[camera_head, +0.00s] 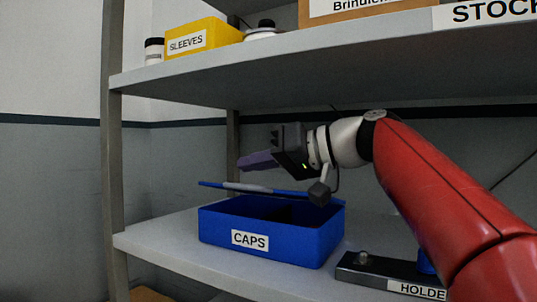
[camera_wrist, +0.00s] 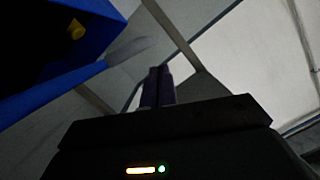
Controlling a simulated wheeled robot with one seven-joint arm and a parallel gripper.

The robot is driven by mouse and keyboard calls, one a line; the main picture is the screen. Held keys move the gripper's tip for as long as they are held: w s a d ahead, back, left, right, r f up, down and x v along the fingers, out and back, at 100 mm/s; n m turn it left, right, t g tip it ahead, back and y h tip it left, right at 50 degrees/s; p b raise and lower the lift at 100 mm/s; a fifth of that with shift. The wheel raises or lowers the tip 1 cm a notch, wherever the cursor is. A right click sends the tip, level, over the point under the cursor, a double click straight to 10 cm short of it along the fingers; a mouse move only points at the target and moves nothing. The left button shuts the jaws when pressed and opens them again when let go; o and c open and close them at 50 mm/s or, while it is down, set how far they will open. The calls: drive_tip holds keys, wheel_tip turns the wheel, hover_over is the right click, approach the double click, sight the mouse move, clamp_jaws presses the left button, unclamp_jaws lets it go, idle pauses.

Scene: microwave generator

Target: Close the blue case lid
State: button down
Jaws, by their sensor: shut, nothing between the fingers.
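The blue case (camera_head: 222,227) with a CAPS label sits on the middle shelf, its dark inside partly showing. Its lid (camera_head: 213,184) shows as a thin blue edge with a pale grey strip, raised above the case with a gap below. In the wrist view, the lid edge (camera_wrist: 60,87) runs along the left and ends in a blurred pale part. Blue case surfaces (camera_wrist: 100,18) show at upper left with a small yellow knob. My gripper (camera_head: 243,162) is above the lid with purple fingers. The fingers (camera_wrist: 158,72) are together and empty, apart from the lid.
A dark holder (camera_head: 380,272) stands right of the case, below my red arm. The upper shelf (camera_head: 300,75) hangs above my gripper and carries a yellow SLEEVES box (camera_head: 205,37). A shelf post (camera_head: 115,170) stands at left. Bare shelf lies left of the case.

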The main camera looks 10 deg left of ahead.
drive_tip(key=shift+s+f, duration=0.2)
drive_tip(key=shift+f, duration=0.3)
drive_tip(key=f+n+b, duration=0.1)
drive_tip(key=f+b, duration=0.1)
drive_tip(key=b, duration=0.1)
drive_tip(key=s+f+n+t+b, duration=0.1)
drive_tip(key=f+b, duration=0.1)
drive_tip(key=b, duration=0.1)
drive_tip(key=f+n+b, duration=0.2)
drive_tip(key=b, duration=0.1)
drive_tip(key=shift+s+a+f+h+b, duration=0.35)
drive_tip(key=shift+h, duration=0.05)
drive_tip(key=r+p, duration=0.4)
drive_tip(key=shift+w+r, duration=0.2)
drive_tip(key=shift+r, duration=0.05)
drive_tip(key=v, duration=1)
drive_tip(key=shift+w+d, duration=0.15)
drive_tip(key=shift+d, duration=0.05)
